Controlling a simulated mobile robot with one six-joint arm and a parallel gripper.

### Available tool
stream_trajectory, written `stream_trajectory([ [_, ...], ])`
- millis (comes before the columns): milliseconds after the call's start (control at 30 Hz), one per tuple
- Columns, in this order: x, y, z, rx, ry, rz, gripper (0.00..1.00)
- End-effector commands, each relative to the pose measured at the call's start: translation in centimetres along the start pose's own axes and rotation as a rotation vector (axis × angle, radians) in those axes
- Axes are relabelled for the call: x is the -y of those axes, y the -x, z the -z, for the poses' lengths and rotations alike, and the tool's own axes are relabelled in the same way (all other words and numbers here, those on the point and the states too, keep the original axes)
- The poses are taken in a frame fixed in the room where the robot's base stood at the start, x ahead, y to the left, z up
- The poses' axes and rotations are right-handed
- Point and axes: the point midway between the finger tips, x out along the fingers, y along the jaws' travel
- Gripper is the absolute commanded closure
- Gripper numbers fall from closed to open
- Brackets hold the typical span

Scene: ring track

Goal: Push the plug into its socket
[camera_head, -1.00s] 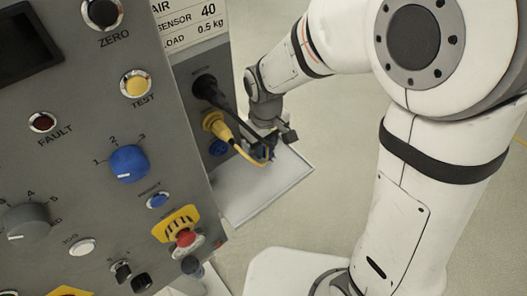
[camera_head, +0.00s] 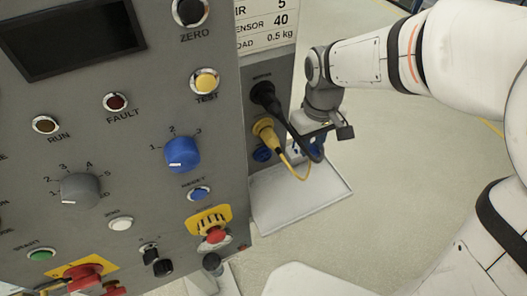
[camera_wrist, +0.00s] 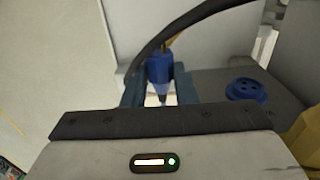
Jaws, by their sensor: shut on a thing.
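A blue plug (camera_wrist: 159,72) is held between the two fingers of my gripper (camera_wrist: 158,90) in the wrist view. In the head view my gripper (camera_head: 318,147) is beside the side face of the grey cabinet, and the plug is mostly hidden by it. A round blue socket (camera_wrist: 246,90) with dark holes is to the right of the plug in the wrist view. It also shows in the head view (camera_head: 262,154), low on the cabinet side, left of my gripper. The plug is apart from this socket.
A yellow plug (camera_head: 266,131) and a black plug (camera_head: 264,95) sit above the blue socket, their cables hanging near my gripper. A pale tray (camera_head: 300,196) lies below. The control panel (camera_head: 130,150) fills the left. Open floor is at right.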

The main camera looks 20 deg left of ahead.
Motion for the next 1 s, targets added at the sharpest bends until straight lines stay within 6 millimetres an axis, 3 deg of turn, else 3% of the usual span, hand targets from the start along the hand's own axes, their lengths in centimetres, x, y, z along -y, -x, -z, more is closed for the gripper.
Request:
stream_trajectory([
  [333, -0.1, -0.1, 0.0, 0.0, -0.003, 0.0, 1.0],
  [467, -1.8, -1.0, 0.1, 0.002, -0.046, 0.0, 1.0],
  [567, -5.0, -2.8, 0.0, 0.005, -0.13, 0.001, 1.0],
  [733, -13.2, -7.6, -1.6, 0.008, -0.344, 0.003, 1.0],
  [900, -21.0, -12.7, -5.5, 0.006, -0.561, 0.003, 1.0],
  [1000, -24.6, -15.3, -8.2, 0.006, -0.671, 0.003, 1.0],
])
